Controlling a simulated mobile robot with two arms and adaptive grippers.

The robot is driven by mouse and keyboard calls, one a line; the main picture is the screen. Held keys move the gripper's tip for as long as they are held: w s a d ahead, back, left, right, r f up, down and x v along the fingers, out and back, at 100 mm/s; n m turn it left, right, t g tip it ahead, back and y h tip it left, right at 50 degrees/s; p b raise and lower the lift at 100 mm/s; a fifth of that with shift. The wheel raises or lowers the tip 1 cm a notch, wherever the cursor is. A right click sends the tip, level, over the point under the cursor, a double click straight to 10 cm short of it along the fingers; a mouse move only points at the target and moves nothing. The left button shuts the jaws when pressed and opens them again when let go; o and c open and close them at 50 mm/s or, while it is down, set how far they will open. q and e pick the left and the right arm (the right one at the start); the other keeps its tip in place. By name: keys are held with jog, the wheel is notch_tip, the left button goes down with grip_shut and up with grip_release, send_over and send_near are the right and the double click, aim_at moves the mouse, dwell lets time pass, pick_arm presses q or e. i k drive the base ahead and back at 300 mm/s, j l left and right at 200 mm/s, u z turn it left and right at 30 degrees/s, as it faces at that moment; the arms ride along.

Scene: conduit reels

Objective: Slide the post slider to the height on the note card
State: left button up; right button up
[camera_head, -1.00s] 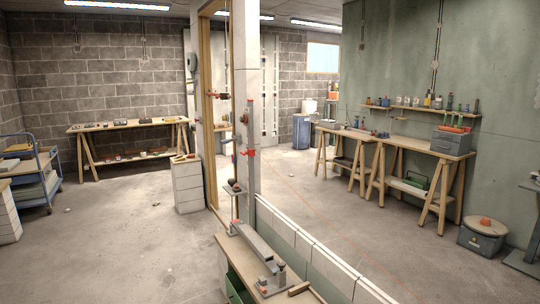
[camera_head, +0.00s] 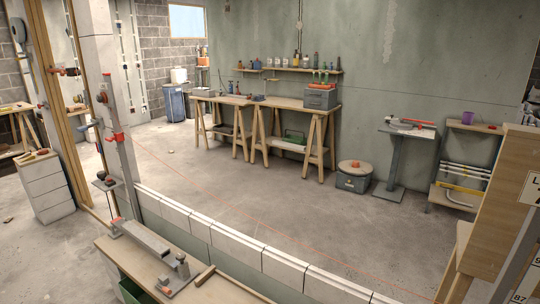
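A grey upright post (camera_head: 125,165) stands at the left, in front of a white block pillar. A red slider-like piece (camera_head: 115,137) sits on it around mid-height, and a smaller red part shows near its top. I cannot read any scale on the post. At the right edge, white cards with large dark digits (camera_head: 534,188) are partly cut off by the frame. Another card (camera_head: 519,298) sits at the bottom right corner. I cannot tell whether one of them is the note card. Neither of my grippers is in view.
A low block wall (camera_head: 215,232) runs diagonally across the floor. A bench with a metal tool (camera_head: 145,238) stands before it. The floor between is clear.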

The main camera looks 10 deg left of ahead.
aim_at(118, 137)
jog(key=i+j, duration=0.15)
jog(key=j, duration=0.25)
jog(key=i+j, duration=0.15)
jog(key=j, duration=0.2)
jog(key=i+j, duration=0.15)
jog(key=j, duration=0.25)
jog(key=i+j, duration=0.1)
jog(key=j, duration=0.25)
jog(key=i+j, duration=0.15)
jog(key=j, duration=0.25)
jog(key=i+j, duration=0.15)
jog(key=j, duration=0.2)
jog(key=i+j, duration=0.15)
jog(key=j, duration=0.25)
jog(key=i+j, duration=0.15)
jog(key=j, duration=0.25)
